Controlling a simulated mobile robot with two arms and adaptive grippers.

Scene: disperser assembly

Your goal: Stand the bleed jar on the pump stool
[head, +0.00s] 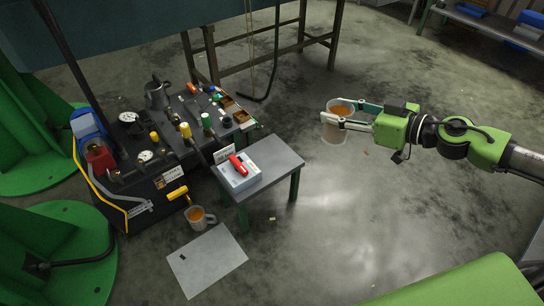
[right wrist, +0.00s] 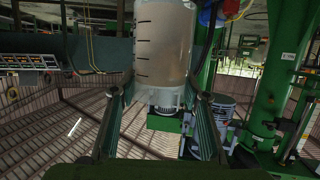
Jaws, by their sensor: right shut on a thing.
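The bleed jar (head: 335,131) is a clear cup-like jar with amber liquid near its top. My right gripper (head: 338,116) is shut on it and holds it upright, to the right of the stool and apart from it. In the right wrist view the jar (right wrist: 165,40) shows dark graduation marks between the two fingers (right wrist: 163,100). The pump stool (head: 283,164) is a small grey-topped table with green legs at mid picture. My left gripper is not in view.
A light box (head: 239,181) with a red item (head: 238,166) and a card occupy the stool's left part; its right part is bare. A black pump unit (head: 140,195) stands left. A mug of amber liquid (head: 197,216) and a grey sheet (head: 207,262) are on the floor.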

